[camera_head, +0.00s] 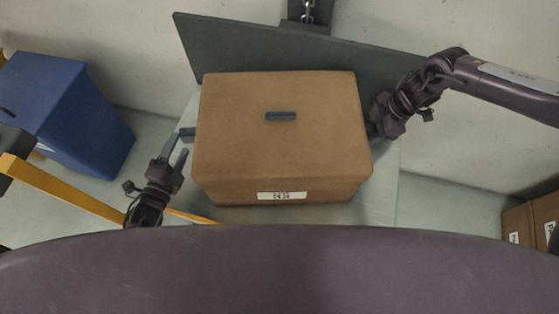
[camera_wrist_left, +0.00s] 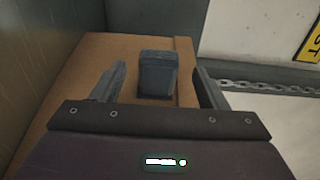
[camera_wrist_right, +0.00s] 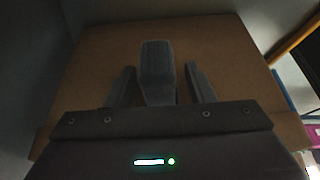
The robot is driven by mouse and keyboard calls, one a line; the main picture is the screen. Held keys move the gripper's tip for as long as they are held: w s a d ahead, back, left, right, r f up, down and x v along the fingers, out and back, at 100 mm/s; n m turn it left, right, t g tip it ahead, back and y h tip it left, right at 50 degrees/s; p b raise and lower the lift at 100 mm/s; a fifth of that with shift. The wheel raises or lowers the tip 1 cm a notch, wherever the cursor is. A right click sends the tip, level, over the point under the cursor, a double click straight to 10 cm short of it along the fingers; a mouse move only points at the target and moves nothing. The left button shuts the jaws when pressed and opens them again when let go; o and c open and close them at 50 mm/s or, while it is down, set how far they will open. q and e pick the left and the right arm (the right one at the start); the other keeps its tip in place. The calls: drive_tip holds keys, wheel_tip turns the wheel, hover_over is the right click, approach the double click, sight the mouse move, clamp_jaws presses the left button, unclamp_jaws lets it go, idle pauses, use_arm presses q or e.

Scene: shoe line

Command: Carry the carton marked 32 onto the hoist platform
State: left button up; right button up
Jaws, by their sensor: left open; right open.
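A large brown carton (camera_head: 280,130) is in the middle of the head view, with a dark bar on its lid. Its white front label (camera_head: 282,196) is too blurred to read surely. My left gripper (camera_head: 177,150) is open at the carton's left side; in the left wrist view a dark side handle (camera_wrist_left: 158,74) stands between its spread fingers. My right gripper (camera_wrist_right: 158,88) is open at the right side, its fingers either side of another dark handle (camera_wrist_right: 156,60). A dark panel (camera_head: 245,48) with a chain (camera_head: 308,12) above it stands behind the carton, apparently the hoist's. The carton hides what lies beneath it.
A blue bin (camera_head: 75,110) stands at the left, near a yellow bar (camera_head: 65,190). Other brown cartons (camera_head: 530,222) are at the lower right. Pale floor (camera_head: 455,205) shows between them and the large carton. A wall runs across the back.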

drive_tip(key=shift+r, duration=0.1)
use_arm(q)
drive_tip(key=v, duration=0.5)
drive_tip(key=shift+s, duration=0.3)
use_arm(e)
drive_tip(key=v, duration=1.1)
drive_tip(key=shift+d+r, duration=0.25)
drive_tip(key=shift+r, duration=0.1)
use_arm(q)
drive_tip(key=shift+a, duration=0.1)
